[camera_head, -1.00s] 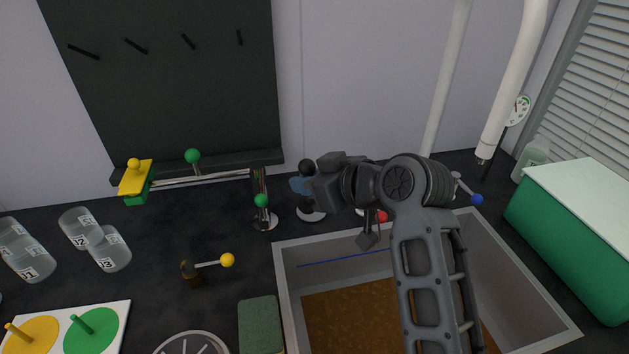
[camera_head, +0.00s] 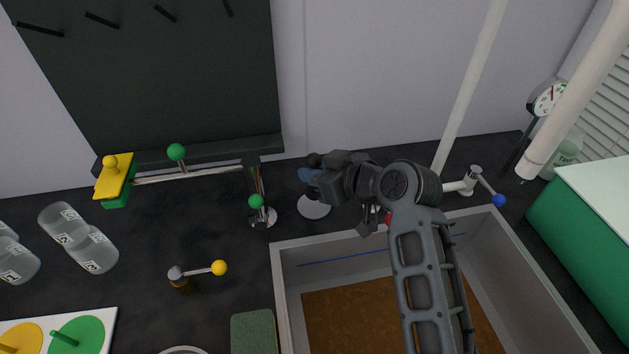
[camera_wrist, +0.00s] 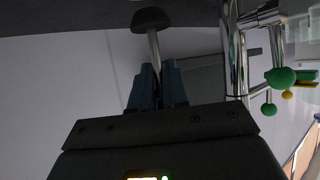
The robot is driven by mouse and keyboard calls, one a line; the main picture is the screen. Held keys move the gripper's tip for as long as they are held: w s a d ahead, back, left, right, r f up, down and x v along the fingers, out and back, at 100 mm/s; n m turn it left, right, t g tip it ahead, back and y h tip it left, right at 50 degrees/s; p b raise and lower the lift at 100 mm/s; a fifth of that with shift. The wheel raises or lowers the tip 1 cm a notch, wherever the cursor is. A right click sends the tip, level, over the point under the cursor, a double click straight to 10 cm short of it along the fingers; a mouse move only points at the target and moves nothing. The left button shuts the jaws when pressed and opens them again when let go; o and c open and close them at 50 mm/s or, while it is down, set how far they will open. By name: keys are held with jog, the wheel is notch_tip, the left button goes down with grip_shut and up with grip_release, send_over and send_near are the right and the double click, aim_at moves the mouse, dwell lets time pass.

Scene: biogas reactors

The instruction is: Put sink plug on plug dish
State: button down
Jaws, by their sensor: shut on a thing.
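The sink plug, a dark rounded knob (camera_wrist: 150,19) on a thin metal stem, is held by my gripper (camera_wrist: 156,88). Its stem passes between the blue fingers in the wrist view. In the head view, the plug's dark knob (camera_head: 314,160) shows just above the fingertips (camera_head: 309,176), behind the sink's back edge. A pale round disc (camera_head: 313,208), apparently the plug dish, lies on the dark counter below the gripper. I see a gap between the fingers and the disc; whether the plug's lower end touches it I cannot tell.
The sink (camera_head: 282,290) holds brown liquid. A tap with a green knob (camera_head: 256,201) stands close left of the disc. A blue-knobbed valve (camera_head: 499,200) and a green box (camera_head: 590,240) are to the right. A yellow-knobbed lever (camera_head: 219,268) and jars (camera_head: 92,250) are left.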

jog(key=shift+f, duration=1.45)
jog(key=shift+f, duration=0.1)
jog(key=shift+f, duration=0.1)
jog(key=c, duration=1.1)
grip_release()
jog(key=shift+r, duration=0.25)
jog(key=shift+s+d+r, duration=0.1)
jog(key=shift+s+d, duration=0.15)
jog(key=shift+d, duration=0.05)
jog(key=b+v, duration=0.1)
jog(key=v, duration=1)
jog(key=shift+s+r, duration=0.1)
